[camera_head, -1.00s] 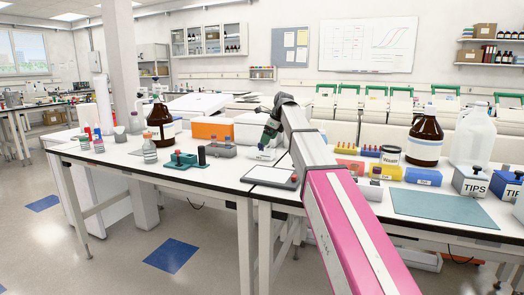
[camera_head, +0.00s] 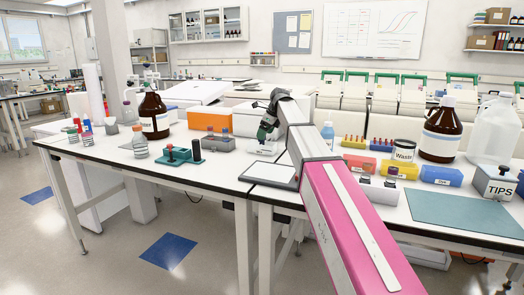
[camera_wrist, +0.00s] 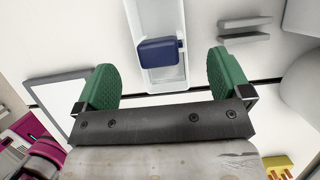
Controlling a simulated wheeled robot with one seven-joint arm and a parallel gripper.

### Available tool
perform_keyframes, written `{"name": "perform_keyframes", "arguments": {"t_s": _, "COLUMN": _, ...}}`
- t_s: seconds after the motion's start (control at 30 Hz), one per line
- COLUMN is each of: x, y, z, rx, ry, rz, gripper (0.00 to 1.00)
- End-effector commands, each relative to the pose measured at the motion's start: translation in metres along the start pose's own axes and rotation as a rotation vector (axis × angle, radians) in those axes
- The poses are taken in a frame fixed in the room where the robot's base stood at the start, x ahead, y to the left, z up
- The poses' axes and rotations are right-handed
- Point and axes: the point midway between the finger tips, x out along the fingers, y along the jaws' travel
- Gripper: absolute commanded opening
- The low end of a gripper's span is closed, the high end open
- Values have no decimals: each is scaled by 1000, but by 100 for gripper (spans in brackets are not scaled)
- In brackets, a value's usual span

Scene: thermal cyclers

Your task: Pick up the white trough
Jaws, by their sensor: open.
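The white trough (camera_wrist: 172,87) is a long, narrow open tray on the white bench in the wrist view, with a dark blue block (camera_wrist: 160,51) in it. My gripper (camera_wrist: 163,80) has two green fingers spread wide, one to each side of the trough's near end, with nothing held between them. In the head view, the gripper (camera_head: 266,132) points down over the bench, and the trough (camera_head: 262,149) shows just below it, partly hidden. I cannot tell how high the fingertips are above it.
A teal rack (camera_head: 181,157) and a grey block (camera_head: 218,143) stand to the left. An orange box (camera_head: 209,120) is behind. Colored racks, a Waste tub (camera_head: 404,152) and a brown bottle (camera_head: 440,131) stand right of my arm.

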Motion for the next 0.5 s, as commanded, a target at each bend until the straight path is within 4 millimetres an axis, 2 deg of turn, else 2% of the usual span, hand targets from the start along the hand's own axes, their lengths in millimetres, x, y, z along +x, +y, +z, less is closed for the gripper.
{"name": "perform_keyframes", "arguments": {"t_s": 0.17, "x": 15, "y": 0, "z": -4, "rx": 0, "ry": 1, "rz": 1, "gripper": 96}}
{"name": "perform_keyframes", "arguments": {"t_s": 0.4, "x": 48, "y": 0, "z": -6, "rx": 0, "ry": 1, "rz": 1, "gripper": 96}}
{"name": "perform_keyframes", "arguments": {"t_s": 0.5, "x": 52, "y": 0, "z": -6, "rx": -1, "ry": 0, "rz": 0, "gripper": 96}}
